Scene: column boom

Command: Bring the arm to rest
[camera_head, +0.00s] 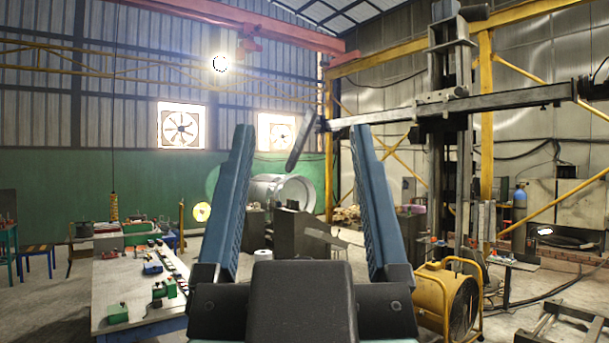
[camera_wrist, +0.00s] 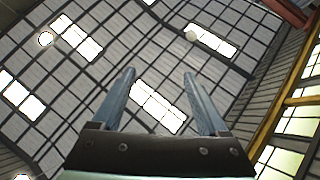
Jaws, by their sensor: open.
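My gripper (camera_head: 301,135) shows in the head view with its two long blue fingers raised and spread wide apart. Nothing is between the fingers. In the wrist view, my gripper (camera_wrist: 159,74) is also open and empty, and the fingers point toward the roof with its bright skylights (camera_wrist: 158,107). The gripper touches nothing in either view.
A long workbench (camera_head: 110,283) with small green and red items stands at the lower left. A yellow drum fan (camera_head: 447,303) stands at the lower right. A column with a horizontal boom (camera_head: 510,99) rises behind it. Open air surrounds the gripper.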

